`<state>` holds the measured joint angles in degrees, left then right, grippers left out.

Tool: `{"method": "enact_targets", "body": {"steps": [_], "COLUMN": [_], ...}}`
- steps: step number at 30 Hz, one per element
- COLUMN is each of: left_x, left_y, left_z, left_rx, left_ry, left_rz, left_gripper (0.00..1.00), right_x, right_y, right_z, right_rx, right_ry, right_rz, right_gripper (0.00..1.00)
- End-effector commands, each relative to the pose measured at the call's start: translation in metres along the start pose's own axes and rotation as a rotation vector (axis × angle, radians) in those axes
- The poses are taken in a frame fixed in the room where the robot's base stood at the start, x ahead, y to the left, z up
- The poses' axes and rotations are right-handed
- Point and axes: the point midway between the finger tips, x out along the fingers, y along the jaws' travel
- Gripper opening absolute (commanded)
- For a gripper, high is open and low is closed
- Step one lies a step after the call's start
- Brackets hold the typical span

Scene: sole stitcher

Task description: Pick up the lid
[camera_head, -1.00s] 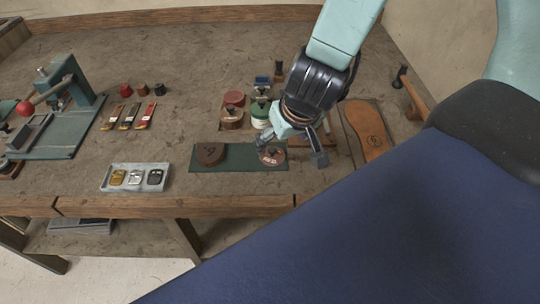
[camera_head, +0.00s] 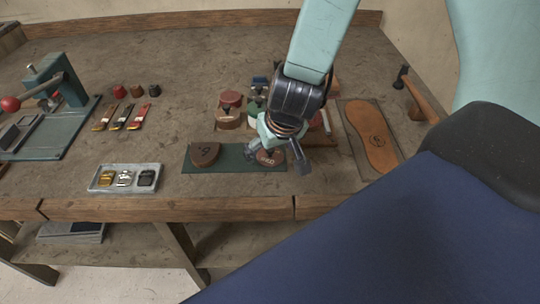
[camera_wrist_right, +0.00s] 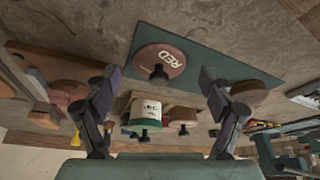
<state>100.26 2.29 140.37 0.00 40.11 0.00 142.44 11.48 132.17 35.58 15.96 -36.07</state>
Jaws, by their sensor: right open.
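A round reddish lid (camera_head: 270,158) with white lettering lies on the right part of a dark green mat (camera_head: 236,160). In the right wrist view the lid (camera_wrist_right: 160,60) reads "RED" and has a dark knob. My right gripper (camera_head: 277,161) is open above the lid, with one finger to each side of it. In the right wrist view the gripper (camera_wrist_right: 158,80) has the lid between and beyond its spread fingers, with nothing held. The fingers partly hide the lid in the head view. My left gripper is not in view.
A brown round piece (camera_head: 205,154) sits on the mat's left end. Pots (camera_head: 229,111) stand behind the gripper, and a green-and-white jar (camera_wrist_right: 146,114) shows in the wrist view. A sole board (camera_head: 371,138) lies right.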

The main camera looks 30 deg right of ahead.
Motion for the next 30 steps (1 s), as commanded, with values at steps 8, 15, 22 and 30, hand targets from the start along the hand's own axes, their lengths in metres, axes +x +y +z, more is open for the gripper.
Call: {"method": "enact_targets", "body": {"steps": [8, 15, 22, 30], "left_x": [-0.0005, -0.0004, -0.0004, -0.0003], "left_y": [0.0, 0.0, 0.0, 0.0], "left_z": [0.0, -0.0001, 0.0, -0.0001], "left_rx": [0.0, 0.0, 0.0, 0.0], "left_ry": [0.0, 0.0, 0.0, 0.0], "left_rz": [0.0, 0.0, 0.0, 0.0], "left_gripper": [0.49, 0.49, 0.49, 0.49], "right_x": [-0.0004, -0.0004, -0.0002, 0.0002], "right_y": [0.0002, 0.0002, 0.0002, 0.0001], "right_z": [0.0, 0.0001, 0.0006, 0.0015], "right_rx": [0.001, 0.001, 0.001, 0.001], "right_ry": [0.0, 0.0, -0.002, -0.004], "right_rz": [0.0, 0.0, 0.0, -0.001], "right_gripper": [0.61, 0.4, 0.21, 0.04]}}
